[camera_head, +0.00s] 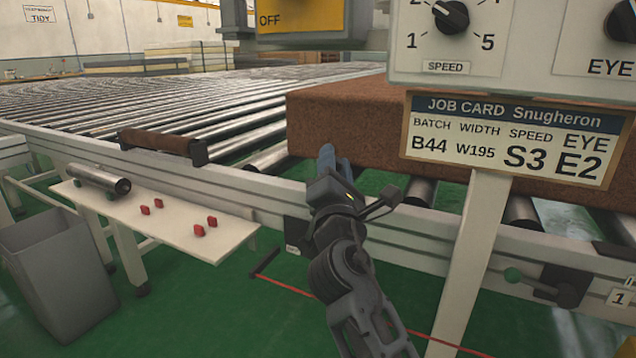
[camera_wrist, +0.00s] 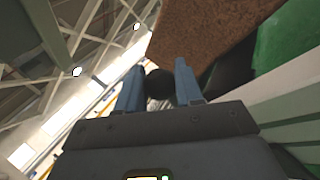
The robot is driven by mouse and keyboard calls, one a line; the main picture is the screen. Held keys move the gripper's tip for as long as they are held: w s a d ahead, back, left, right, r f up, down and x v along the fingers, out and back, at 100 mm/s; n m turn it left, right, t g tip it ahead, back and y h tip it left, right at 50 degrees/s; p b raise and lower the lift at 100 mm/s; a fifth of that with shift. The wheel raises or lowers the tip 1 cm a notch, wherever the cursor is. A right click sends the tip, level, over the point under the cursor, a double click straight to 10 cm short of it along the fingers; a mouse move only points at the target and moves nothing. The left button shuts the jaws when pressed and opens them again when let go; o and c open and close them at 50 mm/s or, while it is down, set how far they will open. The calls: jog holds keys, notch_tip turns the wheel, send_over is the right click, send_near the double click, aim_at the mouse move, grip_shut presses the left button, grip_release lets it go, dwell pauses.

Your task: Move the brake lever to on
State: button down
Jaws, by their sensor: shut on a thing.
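My gripper (camera_head: 327,153) has its blue fingers pointing away over the conveyor's near rail, close to the brown block's front face. In the wrist view my gripper (camera_wrist: 159,78) is shut on a round black knob (camera_wrist: 160,88) that shows between the two fingers. In the head view my gripper hides that knob. A black bracket (camera_head: 296,232) with a small label sits on the rail just below and left of my wrist; it may be the brake lever's mount, but the lever's shaft and its on and off marks cannot be read.
A brown mattress block (camera_head: 335,125) lies on the rollers behind my gripper. A control panel (camera_head: 520,75) and job card (camera_head: 512,140) stand on a post (camera_head: 470,260) to the right. A shelf (camera_head: 165,217) and bin (camera_head: 55,265) are left.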

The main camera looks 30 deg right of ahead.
jog(key=shift+s+d+f+m+h+b, duration=0.35)
jog(key=shift+s+m+b, duration=0.2)
jog(key=shift+b, duration=0.3)
jog(key=shift+s+d+f+m+h+b, duration=0.25)
jog(key=shift+s+d+m+b, duration=0.25)
jog(key=shift+b, duration=0.3)
jog(key=c, duration=0.8)
grip_release()
jog(key=shift+s, duration=0.1)
jog(key=shift+v, duration=3.9)
jog(key=shift+f, duration=0.15)
